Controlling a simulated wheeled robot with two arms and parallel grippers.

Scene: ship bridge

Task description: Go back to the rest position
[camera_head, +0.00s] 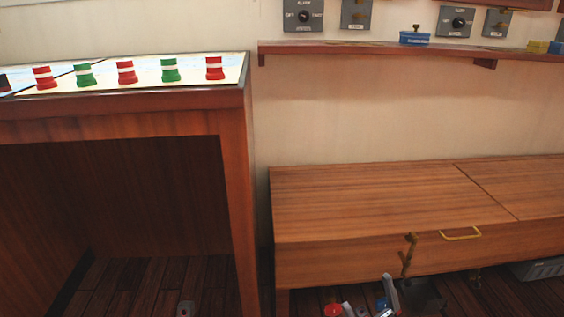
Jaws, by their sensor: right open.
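My right gripper (370,303) shows at the bottom edge, right of centre, in front of the wooden bench. Its grey fingers stand apart and I see nothing between them. Most of that arm is below the frame. My left gripper is not in view.
A wooden table (120,101) at left bears a chart with several red and green buoy-like pieces. A wooden bench (380,200) with a yellow handle (460,234) stands at right, below a wall shelf (400,49). A dark object (424,298) is low by the bench.

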